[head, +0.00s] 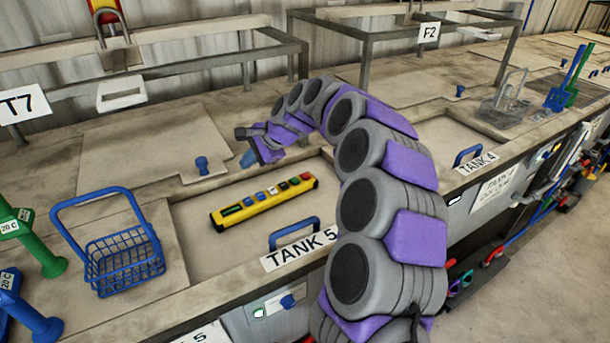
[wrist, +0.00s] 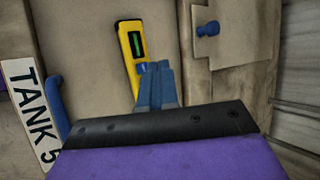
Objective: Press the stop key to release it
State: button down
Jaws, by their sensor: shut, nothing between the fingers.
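A yellow control box (head: 265,203) with a dark green display and a row of coloured keys lies on the Tank 5 lid. A red key (head: 307,177) sits at its far right end; I take it for the stop key, though its label is too small to read. My gripper (head: 247,160) is shut and empty, behind the box and to the left of the red key. In the wrist view my blue fingers (wrist: 157,66) overlap the box (wrist: 127,35) and hide most of its keys; only the display end shows clearly. I cannot tell whether they touch it.
A blue lid handle (head: 294,232) stands in front of the box. A blue wire basket (head: 125,262) is at left, and a blue knob (head: 202,165) stands behind. A metal frame (head: 245,60) runs along the back. The lid around the box is clear.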

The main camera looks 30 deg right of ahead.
jog(key=w+d+f+m+t+h, duration=0.1)
jog(key=w+d+f+m, duration=0.1)
jog(key=d, duration=0.5)
jog(key=w+d+f+m+t+h, duration=0.1)
jog(key=w+d+f+m, duration=0.1)
jog(key=d, duration=0.5)
jog(key=w+d+f+m+t+h, duration=0.1)
jog(key=w+d+f+m, duration=0.1)
jog(key=d+m, duration=0.3)
jog(key=w+d, duration=0.1)
jog(key=d, duration=0.1)
jog(key=shift+w+d+f+p, duration=0.25)
jog(key=shift+w+d+p, duration=0.1)
jog(key=shift+d, duration=0.05)
jog(key=b, duration=0.7)
send_over(307, 177)
notch_tip(307, 177, down, 6)
jog(key=shift+w+f, duration=0.1)
jog(key=shift+f, duration=1.3)
